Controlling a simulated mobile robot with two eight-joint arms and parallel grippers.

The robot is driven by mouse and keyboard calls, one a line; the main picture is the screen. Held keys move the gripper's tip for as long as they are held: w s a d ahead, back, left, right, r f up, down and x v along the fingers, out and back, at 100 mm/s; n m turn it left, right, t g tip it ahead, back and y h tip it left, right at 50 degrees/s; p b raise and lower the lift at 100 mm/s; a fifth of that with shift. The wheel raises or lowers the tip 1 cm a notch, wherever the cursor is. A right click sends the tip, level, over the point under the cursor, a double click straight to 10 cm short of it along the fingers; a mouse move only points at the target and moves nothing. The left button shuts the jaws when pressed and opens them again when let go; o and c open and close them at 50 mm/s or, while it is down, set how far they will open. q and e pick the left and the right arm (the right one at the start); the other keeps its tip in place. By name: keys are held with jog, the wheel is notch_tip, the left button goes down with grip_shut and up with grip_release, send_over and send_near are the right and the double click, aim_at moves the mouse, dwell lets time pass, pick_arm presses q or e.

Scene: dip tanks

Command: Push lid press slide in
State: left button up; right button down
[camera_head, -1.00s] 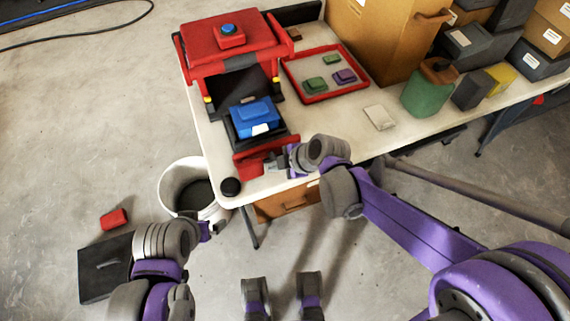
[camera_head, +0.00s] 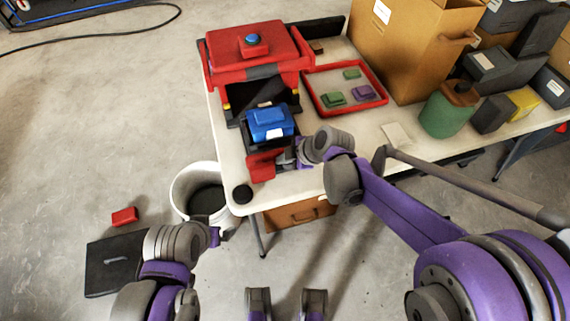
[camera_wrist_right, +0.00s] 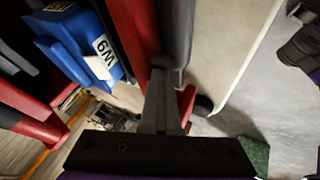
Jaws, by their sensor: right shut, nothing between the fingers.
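The red lid press (camera_head: 253,62) with a blue button stands at the table's left end. Its slide is out at the front, carrying a blue box (camera_head: 270,123) with a white label; the box also shows in the right wrist view (camera_wrist_right: 78,42). The slide's red front plate (camera_head: 261,166) faces me; in the wrist view a dark bar (camera_wrist_right: 175,30) runs along the red part. My right gripper (camera_head: 284,159) is shut and empty at this plate; its fingers (camera_wrist_right: 165,82) appear against the dark bar, though contact is unclear. My left gripper (camera_head: 214,236) hangs low, away from the table, its fingers unclear.
A red-rimmed tray (camera_head: 376,102) with green and purple pieces lies right of the press. Behind it stands a cardboard box (camera_head: 405,50), with a green container (camera_head: 446,116) nearby. A white bucket (camera_head: 190,180) stands on the floor by the table's left corner.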

aim_at(266, 112)
jog(key=w+a, duration=0.2)
jog(key=w, duration=0.3)
jog(key=w+a, duration=0.1)
jog(key=w, duration=0.5)
jog(key=w+a, duration=0.2)
jog(key=w, duration=0.4)
jog(key=shift+a+p, duration=0.3)
jog(key=shift+p, duration=0.1)
jog(key=shift+w+r, duration=0.1)
jog(key=shift+w, duration=0.15)
jog(key=shift+a, duration=0.1)
